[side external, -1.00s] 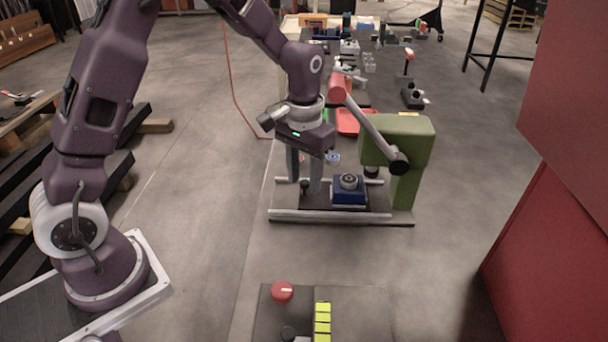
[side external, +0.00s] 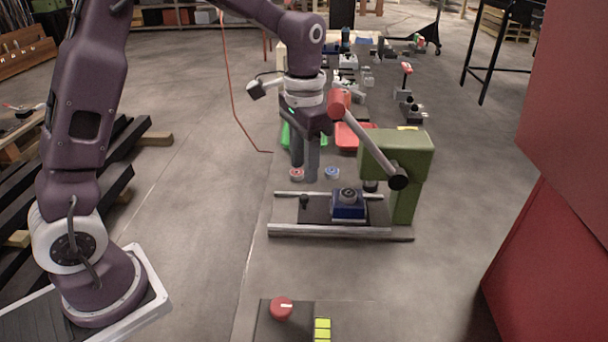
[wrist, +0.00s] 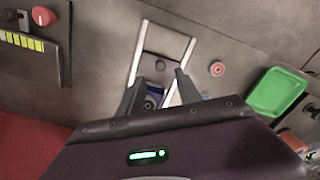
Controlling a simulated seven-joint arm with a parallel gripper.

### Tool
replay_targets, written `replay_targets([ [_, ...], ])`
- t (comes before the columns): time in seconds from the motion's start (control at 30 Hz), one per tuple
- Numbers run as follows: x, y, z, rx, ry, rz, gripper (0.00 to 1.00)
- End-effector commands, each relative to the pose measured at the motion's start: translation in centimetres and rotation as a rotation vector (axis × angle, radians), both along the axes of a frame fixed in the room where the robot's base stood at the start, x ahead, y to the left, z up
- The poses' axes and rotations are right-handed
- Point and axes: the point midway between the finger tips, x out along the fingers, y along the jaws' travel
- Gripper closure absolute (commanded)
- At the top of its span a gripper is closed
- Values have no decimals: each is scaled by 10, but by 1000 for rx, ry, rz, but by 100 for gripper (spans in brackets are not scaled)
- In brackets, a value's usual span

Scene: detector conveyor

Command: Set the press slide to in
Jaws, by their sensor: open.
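The press slide is a dark plate (side external: 322,210) between two pale rails, with a black knob (side external: 304,201) at its left end. A blue fixture (side external: 348,210) with a grey round part sits on the plate's right, just left of the green press (side external: 400,155). In the wrist view the knob (wrist: 160,66) shows ahead of the fingers, and the blue fixture (wrist: 153,91) is partly hidden between them. My gripper (side external: 304,172) is open and empty, pointing down above and behind the slide, apart from the knob. It also shows in the wrist view (wrist: 161,76).
The press's lever with its red end (side external: 340,101) leans close to my gripper's right. A red-white disc (side external: 296,174) and a blue-white disc (side external: 332,173) lie behind the slide. Green and red trays (side external: 346,138) stand farther back. A red button (side external: 281,308) is in front.

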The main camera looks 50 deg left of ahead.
Motion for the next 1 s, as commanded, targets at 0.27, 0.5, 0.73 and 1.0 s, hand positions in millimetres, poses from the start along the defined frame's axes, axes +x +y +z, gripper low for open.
replay_targets([
  [0.27,0,0,-28,0,5,-241,59],
  [0.5,0,0,-66,0,3,-238,59],
  [0.73,1,0,-71,0,0,-237,59],
  [1.0,1,0,-71,0,0,-237,98],
])
